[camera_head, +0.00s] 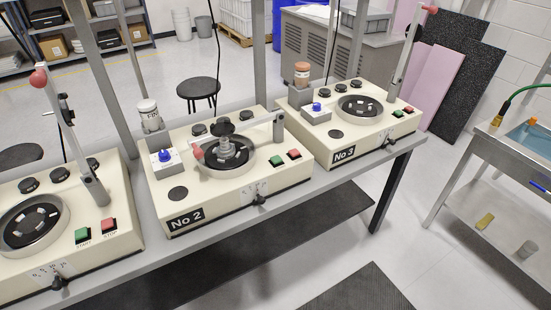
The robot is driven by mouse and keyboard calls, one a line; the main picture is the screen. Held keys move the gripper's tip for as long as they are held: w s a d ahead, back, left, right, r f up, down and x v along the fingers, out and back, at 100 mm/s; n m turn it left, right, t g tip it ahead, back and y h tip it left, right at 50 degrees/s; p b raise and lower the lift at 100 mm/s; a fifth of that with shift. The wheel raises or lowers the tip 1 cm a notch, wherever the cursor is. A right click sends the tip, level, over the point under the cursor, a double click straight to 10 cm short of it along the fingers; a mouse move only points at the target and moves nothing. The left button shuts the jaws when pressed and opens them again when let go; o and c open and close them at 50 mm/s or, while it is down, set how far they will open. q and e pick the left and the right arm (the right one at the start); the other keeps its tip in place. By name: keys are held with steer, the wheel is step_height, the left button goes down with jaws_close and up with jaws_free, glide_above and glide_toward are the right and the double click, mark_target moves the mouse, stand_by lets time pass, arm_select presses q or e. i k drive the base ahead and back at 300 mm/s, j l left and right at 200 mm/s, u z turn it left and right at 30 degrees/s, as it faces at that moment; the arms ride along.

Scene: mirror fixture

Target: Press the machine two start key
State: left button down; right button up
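Machine two (229,205), a cream box with a black "No 2" label (187,219), stands mid-bench. Its green key (277,161), apparently the start key, is at the front right, left of its red key (294,154). Its red-knobbed arm (241,137) lies low across the round dish, over a stacked grey piece (226,149). I cannot tell from this view whether the green key is pressed. Neither of my grippers shows in the head view.
Machine No 3 (385,131) stands to the right and another machine (22,268) to the left, both with arms raised and similar green and red keys. A bottle (149,117) and blue-knobbed box (166,159) sit beside machine two's dish. A metal sink table (515,150) is at far right.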

mark_target(277, 160)
steer(key=u, duration=0.5)
steer(key=i+l+u, duration=0.2)
steer(key=l+u, duration=0.15)
steer(key=l, duration=0.15)
steer(key=i+l+u, duration=0.1)
steer(key=l+u, duration=0.25)
steer(key=l, duration=0.15)
steer(key=l+u, duration=0.4)
steer(key=l, duration=0.15)
steer(key=l+u, duration=0.1)
steer(key=l, duration=2.05)
steer(key=i, duration=0.1)
